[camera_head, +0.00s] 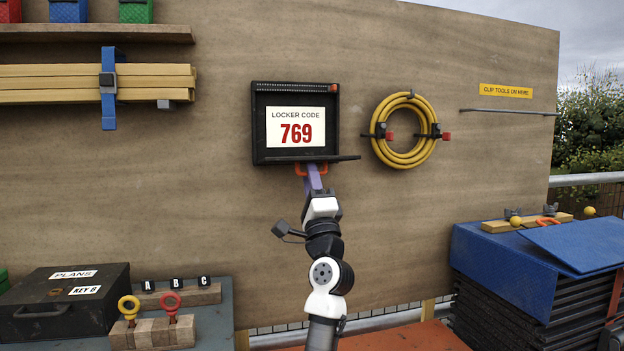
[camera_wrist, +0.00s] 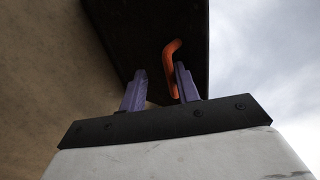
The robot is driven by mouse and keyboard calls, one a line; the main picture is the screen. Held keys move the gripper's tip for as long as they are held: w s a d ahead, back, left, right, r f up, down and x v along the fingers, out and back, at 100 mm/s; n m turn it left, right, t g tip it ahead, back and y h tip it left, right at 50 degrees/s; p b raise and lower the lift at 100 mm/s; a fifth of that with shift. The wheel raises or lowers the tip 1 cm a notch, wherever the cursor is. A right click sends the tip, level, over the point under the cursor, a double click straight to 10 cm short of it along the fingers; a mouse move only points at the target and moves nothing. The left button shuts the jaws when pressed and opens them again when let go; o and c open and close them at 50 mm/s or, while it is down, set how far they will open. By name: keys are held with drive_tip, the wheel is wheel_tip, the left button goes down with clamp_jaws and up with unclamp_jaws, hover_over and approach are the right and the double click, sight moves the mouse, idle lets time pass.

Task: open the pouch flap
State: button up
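The black pouch (camera_head: 258,125) is fixed to the wooden wall. Its flap (camera_head: 335,158) is down and stands out from the lower edge, seen nearly edge-on. A white card (camera_head: 297,127) reading "LOCKER CODE 769" shows inside. An orange handle (camera_head: 299,169) hangs under the flap. My gripper (camera_head: 312,172) is just below the flap. In the wrist view the dark flap underside (camera_wrist: 185,30) is above my purple fingers (camera_wrist: 159,72), which are apart. The orange handle (camera_wrist: 170,68) is close to the right finger; I cannot tell whether they touch.
A coiled yellow hose (camera_head: 431,110) hangs right of the pouch. Yellow boards (camera_head: 50,85) with a blue strap are on the left. A black case (camera_head: 60,310) and ring-topped blocks (camera_head: 150,332) are at lower left. A blue-topped stack (camera_head: 510,265) is at lower right.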

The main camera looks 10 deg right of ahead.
drive_tip(key=b+v, duration=0.1)
drive_tip(key=v, duration=1.3)
drive_tip(key=shift+b, duration=0.35)
